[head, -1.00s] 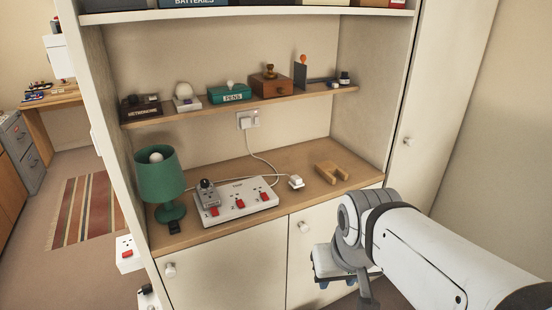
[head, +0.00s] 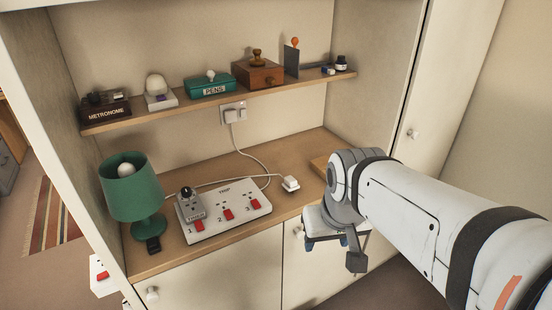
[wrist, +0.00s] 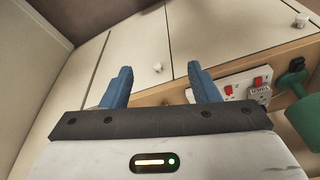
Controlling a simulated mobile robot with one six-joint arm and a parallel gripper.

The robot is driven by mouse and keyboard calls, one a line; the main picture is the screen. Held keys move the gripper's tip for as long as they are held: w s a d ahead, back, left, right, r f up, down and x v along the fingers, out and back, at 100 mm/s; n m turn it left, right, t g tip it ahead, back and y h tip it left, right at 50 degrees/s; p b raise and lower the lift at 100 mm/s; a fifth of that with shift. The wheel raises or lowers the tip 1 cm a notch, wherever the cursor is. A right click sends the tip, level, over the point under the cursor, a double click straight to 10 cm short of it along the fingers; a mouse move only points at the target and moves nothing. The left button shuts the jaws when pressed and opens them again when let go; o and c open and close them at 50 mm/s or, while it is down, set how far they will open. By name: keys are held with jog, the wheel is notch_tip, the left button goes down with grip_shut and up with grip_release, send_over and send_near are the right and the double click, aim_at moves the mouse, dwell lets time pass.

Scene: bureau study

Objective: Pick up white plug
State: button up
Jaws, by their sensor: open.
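The white plug (head: 290,183) lies on the wooden desk top, right of the power strip, with a white cable running from it. I cannot make it out in the wrist view. My gripper (head: 327,242) is in front of the cabinet doors, below and to the right of the plug, apart from it. In the wrist view its two blue fingers (wrist: 160,74) are spread, with nothing between them.
The power strip (head: 230,213) has red switches and a grey adapter (head: 190,203) on it. A green lamp (head: 130,187) stands at the left. A wall socket (head: 233,113) is behind. A shelf (head: 222,99) with several objects overhangs the desk.

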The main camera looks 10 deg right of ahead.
jog(key=shift+o, duration=1.3)
jog(key=w+r, duration=0.1)
jog(key=w, duration=0.6)
jog(key=shift+n, duration=0.4)
jog(key=n+y+p, duration=0.1)
jog(key=n, duration=0.2)
send_near(291, 179)
notch_tip(291, 179, down, 3)
jog(key=shift+w+p+x, duration=0.15)
jog(key=shift+p+x, duration=0.55)
jog(key=shift+x, duration=1.2)
jog(key=shift+w+p+x, duration=0.15)
jog(key=shift+p+x, duration=0.55)
jog(key=shift+x, duration=1.2)
jog(key=shift+a+r, duration=0.1)
jog(key=shift+c, duration=0.2)
jog(key=c, duration=1)
